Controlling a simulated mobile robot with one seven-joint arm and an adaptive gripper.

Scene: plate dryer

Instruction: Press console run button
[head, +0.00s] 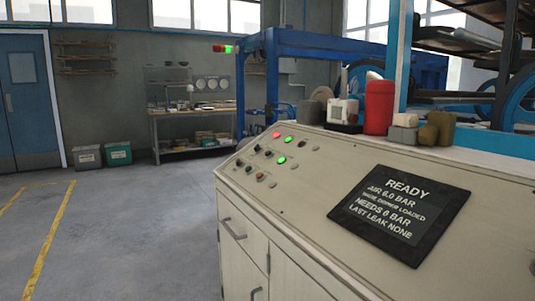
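A beige control console (337,156) stands at the right with a sloping top. On its left part is a cluster of small buttons and knobs. A red button (277,135) glows near the back, with a green one (288,139) beside it. A brighter green button (282,160) glows nearer the front. Several darker knobs sit to the left; any labels are too small to read, so I cannot tell which is the run button. A dark display (400,213) reads READY, AIR 6.0 BAR, NEEDS 6 BAR, LAST LEAK NONE. My gripper is not in view.
Along the console's back edge stand a red cylinder (379,107), a white device (343,111) and several small items. A blue machine frame (340,47) rises behind. A workbench (190,112) and two bins stand farther back. The floor at left is clear.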

